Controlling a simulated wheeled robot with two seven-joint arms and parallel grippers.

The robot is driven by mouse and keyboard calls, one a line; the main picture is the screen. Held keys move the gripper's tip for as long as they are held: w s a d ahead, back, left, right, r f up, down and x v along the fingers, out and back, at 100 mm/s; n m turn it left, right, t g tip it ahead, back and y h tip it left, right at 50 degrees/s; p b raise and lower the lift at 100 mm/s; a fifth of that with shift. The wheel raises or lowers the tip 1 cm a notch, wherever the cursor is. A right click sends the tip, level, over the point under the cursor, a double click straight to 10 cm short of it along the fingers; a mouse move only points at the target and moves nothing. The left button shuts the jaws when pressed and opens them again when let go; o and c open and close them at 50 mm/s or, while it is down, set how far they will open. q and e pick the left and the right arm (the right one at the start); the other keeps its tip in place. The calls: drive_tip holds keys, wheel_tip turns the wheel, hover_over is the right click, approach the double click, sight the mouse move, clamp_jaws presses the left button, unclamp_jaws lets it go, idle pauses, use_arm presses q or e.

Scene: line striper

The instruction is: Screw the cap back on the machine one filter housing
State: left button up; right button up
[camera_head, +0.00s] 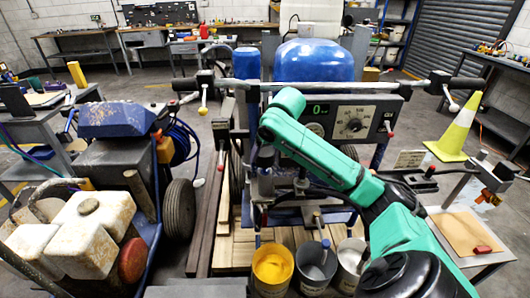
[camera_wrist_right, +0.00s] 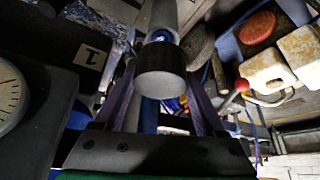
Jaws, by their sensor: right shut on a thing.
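My right gripper (camera_wrist_right: 161,75) is shut on the cap (camera_wrist_right: 160,84), a dark grey cylinder held between the two fingers. Beyond the cap, in line with it, is a grey tube (camera_wrist_right: 160,14), which looks like the filter housing; a blue ring (camera_wrist_right: 160,36) shows between them. I cannot tell whether the cap is threaded on. A plate with the number 1 (camera_wrist_right: 90,55) is to the left. In the head view my teal right arm reaches across the middle machine (camera_head: 316,62), and its gripper (camera_head: 262,160) is small and dark there. My left gripper is not seen.
A gauge panel (camera_head: 340,121) stands behind my arm. Yellow (camera_head: 272,267), grey (camera_head: 315,266) and white (camera_head: 350,262) paint buckets stand below it. A second machine with a dirty white tank (camera_head: 85,235) is at the left. A yellow-white cone (camera_head: 455,132) and a side table (camera_head: 468,232) are at the right.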

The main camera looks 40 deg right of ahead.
drive_tip(key=shift+f, duration=0.25)
drive_tip(key=shift+f+b, duration=0.35)
drive_tip(key=shift+f, duration=0.35)
drive_tip(key=shift+f, duration=0.1)
drive_tip(key=shift+f, duration=0.5)
drive_tip(key=shift+f, duration=0.4)
idle(0.6)
drive_tip(key=shift+p, duration=0.35)
drive_tip(key=shift+f+p, duration=0.15)
drive_tip(key=shift+p, duration=0.15)
